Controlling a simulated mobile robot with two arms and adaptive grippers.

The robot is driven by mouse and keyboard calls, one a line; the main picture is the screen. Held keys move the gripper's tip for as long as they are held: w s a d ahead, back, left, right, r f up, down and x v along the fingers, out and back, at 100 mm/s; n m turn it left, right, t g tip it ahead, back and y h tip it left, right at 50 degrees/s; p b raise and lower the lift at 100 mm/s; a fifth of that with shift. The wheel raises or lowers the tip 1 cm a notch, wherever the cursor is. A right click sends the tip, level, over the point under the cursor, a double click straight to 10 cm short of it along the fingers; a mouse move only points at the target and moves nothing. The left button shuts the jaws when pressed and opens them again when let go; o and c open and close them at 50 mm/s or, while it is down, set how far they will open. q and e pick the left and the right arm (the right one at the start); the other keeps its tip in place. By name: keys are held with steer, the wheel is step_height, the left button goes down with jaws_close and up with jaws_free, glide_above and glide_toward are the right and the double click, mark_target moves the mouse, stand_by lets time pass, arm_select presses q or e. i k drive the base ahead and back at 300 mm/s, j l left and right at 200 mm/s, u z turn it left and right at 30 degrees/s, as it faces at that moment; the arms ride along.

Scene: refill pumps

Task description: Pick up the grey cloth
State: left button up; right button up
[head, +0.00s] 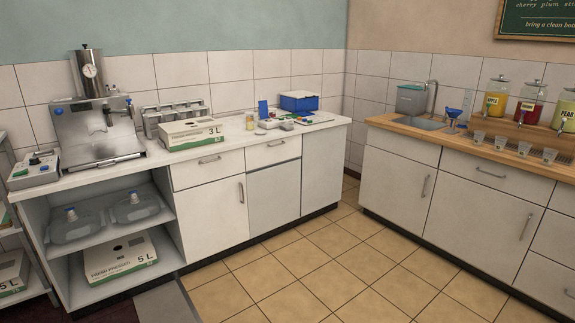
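I cannot clearly make out a grey cloth in the head view. Small greyish items (270,124) lie on the white counter (235,132) near its right end, too small to identify. Neither of my grippers is in view.
The wooden counter (465,137) at right holds a sink (418,122), juice dispensers (495,100) and cups (479,137). The tiled floor (330,262) between is clear.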

mark_target(285, 127)
steer(key=i, duration=3.05)
